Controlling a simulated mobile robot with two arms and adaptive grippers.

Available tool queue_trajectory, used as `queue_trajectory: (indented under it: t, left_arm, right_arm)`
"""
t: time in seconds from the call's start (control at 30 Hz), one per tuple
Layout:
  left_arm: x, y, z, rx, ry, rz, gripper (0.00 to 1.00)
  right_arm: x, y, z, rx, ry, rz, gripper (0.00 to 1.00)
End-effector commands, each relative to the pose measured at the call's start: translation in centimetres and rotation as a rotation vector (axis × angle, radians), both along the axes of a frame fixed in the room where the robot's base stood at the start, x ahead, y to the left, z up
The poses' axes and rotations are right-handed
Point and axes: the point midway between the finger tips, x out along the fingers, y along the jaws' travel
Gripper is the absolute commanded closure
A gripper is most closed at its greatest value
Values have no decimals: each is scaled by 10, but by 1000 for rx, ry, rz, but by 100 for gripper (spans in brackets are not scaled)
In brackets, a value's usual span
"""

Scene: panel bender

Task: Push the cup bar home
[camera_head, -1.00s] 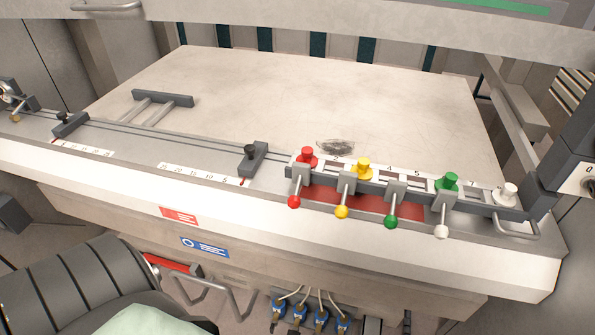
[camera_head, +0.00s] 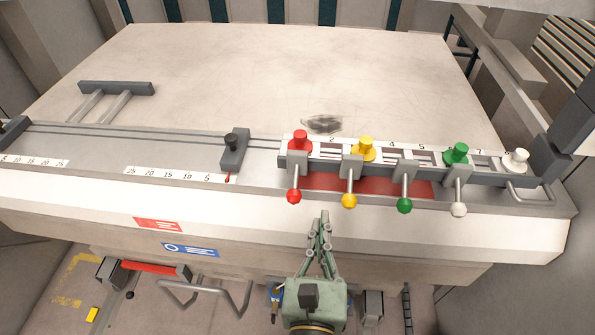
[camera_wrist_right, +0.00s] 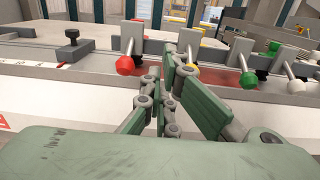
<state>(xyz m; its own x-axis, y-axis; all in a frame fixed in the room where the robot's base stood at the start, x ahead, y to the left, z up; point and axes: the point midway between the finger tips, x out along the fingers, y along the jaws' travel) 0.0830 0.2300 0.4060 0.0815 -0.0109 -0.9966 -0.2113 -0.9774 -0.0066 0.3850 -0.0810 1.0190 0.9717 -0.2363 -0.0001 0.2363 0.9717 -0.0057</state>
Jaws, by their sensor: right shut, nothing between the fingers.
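The dark grey bar (camera_head: 430,172) runs along the right part of the machine's front ledge. It carries levers with red (camera_head: 294,197), yellow (camera_head: 349,201), green (camera_head: 404,206) and white (camera_head: 459,210) ball ends. Red, yellow, green and white knobbed pieces stand along it, and a metal loop handle (camera_head: 530,194) is at its right end. My right gripper (camera_head: 322,218) is shut and empty, in front of the ledge, below the gap between the red and yellow balls. In the right wrist view its fingers (camera_wrist_right: 172,65) partly cover the yellow ball. My left gripper is out of view.
A black-knobbed stop (camera_head: 234,150) stands on the ledge left of the bar, near a number scale (camera_head: 180,175). A grey two-legged bracket (camera_head: 116,89) lies on the wide, mostly clear table (camera_head: 270,75). A bent rail (camera_head: 205,290) hangs below the front.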

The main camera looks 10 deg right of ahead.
Motion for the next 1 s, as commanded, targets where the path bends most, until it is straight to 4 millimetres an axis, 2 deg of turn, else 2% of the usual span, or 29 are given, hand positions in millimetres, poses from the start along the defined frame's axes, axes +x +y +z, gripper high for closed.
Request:
queue_trajectory:
  t: [0.17,0.4,0.6,0.8,1.0]
  left_arm:
    - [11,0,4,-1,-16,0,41]
    - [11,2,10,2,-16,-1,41]
    - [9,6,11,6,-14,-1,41]
    - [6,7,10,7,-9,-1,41]
    - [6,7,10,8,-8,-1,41]
  right_arm:
    - [27,-7,2,2,-5,-2,100]
    - [78,-18,2,3,-4,1,100]
    - [112,-26,0,4,-3,1,100]
    - [130,-30,0,4,-1,3,100]
    - [132,-31,-1,3,0,3,100]
